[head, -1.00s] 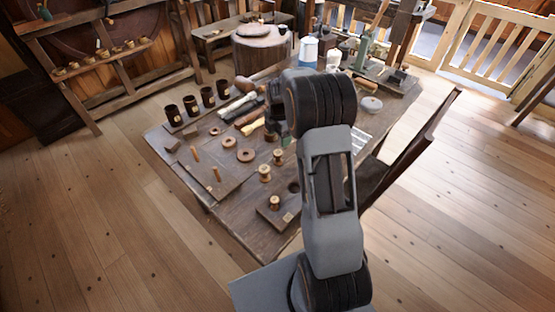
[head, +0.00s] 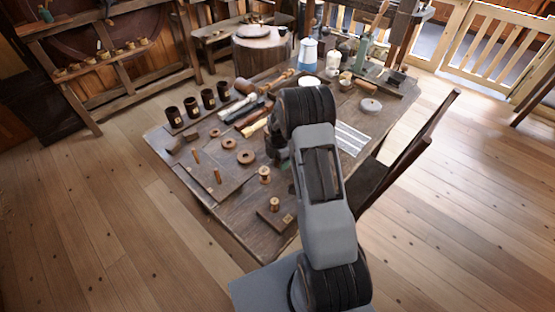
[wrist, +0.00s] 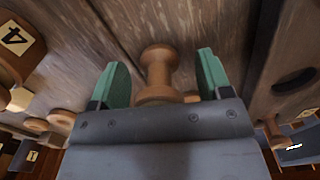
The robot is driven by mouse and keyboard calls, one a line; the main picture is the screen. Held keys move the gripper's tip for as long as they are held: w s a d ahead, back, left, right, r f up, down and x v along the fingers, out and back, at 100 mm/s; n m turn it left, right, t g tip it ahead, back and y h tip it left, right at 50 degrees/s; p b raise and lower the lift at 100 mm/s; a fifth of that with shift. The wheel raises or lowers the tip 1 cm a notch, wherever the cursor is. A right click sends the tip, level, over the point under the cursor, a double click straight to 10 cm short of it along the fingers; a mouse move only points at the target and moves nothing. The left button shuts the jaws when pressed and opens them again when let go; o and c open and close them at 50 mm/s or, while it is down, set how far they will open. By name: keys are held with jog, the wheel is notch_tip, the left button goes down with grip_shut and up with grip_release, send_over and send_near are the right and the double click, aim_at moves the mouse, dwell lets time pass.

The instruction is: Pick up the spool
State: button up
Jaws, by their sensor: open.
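A turned wooden spool (wrist: 158,68) stands upright on the table in the wrist view. It appears between the two green finger pads of my gripper (wrist: 163,80), with a gap on each side; its lower end meets the edge of the gripper body. My gripper is open and holds nothing. In the head view my gripper (head: 278,150) is low over the table, partly hidden by my arm. A spool (head: 265,175) stands just in front of it, and another spool (head: 275,204) stands on a small dark board (head: 268,218). I cannot tell which spool the wrist view shows.
A board with two pegs (head: 205,178) lies to the left, with wooden rings (head: 246,157) beside it. Several dark labelled cups (head: 191,106) line the table's left edge. Rolls and tools lie behind my gripper. A chair (head: 400,160) stands at the right.

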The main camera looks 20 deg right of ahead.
jog(key=shift+f, duration=0.2)
jog(key=shift+c, duration=0.4)
jog(key=c, duration=0.9)
jog(key=shift+r, duration=0.15)
